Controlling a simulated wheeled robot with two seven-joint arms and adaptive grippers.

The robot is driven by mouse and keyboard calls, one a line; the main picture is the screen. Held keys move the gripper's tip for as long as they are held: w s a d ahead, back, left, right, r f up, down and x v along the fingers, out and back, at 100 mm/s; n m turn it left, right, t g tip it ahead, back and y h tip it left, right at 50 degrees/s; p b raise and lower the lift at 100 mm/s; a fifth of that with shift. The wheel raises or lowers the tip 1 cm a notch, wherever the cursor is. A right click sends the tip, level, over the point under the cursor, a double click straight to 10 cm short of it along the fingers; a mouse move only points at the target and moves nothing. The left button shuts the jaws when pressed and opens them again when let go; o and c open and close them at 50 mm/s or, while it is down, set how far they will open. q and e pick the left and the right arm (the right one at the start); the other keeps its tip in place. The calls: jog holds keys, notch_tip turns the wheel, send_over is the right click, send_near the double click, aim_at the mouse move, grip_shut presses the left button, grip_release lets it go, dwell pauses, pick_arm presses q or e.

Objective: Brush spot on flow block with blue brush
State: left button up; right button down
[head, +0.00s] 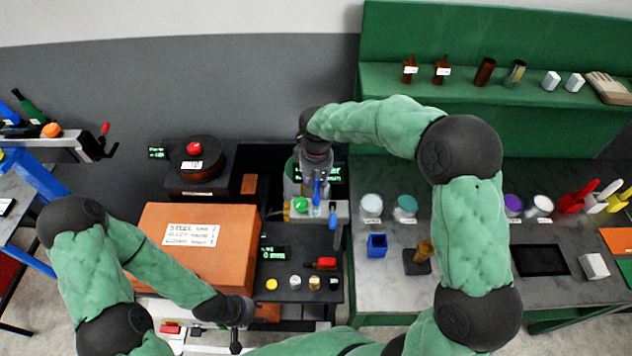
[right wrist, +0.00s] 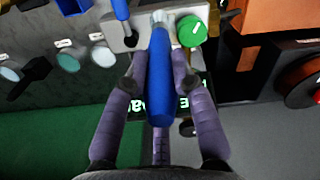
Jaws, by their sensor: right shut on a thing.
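My right gripper (head: 317,172) points down over the light grey flow block (head: 325,208) and is shut on the blue brush (head: 317,190). In the right wrist view, the blue brush (right wrist: 160,65) lies between the purple fingers (right wrist: 159,85). Its pale end is at the flow block (right wrist: 180,16), beside the green knob (right wrist: 192,30); I cannot tell whether it touches. The spot cannot be made out; the brush and fingers cover part of the block. My left gripper (head: 236,325) is low, by the orange box's lower right corner; its jaws are unclear.
A blue handle (head: 333,217) stands just right of the brush. Orange box (head: 200,250) fills the left. Several small items and a red-handled piece (head: 322,263) lie in front. The right bench holds jars (head: 371,204), a blue cup (head: 377,245) and a brass-coloured piece (head: 424,250).

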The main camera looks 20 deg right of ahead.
dwell(0.3)
jog(key=shift+r+p, duration=2.2)
jog(key=shift+r, duration=1.35)
jog(key=shift+s+f, duration=0.1)
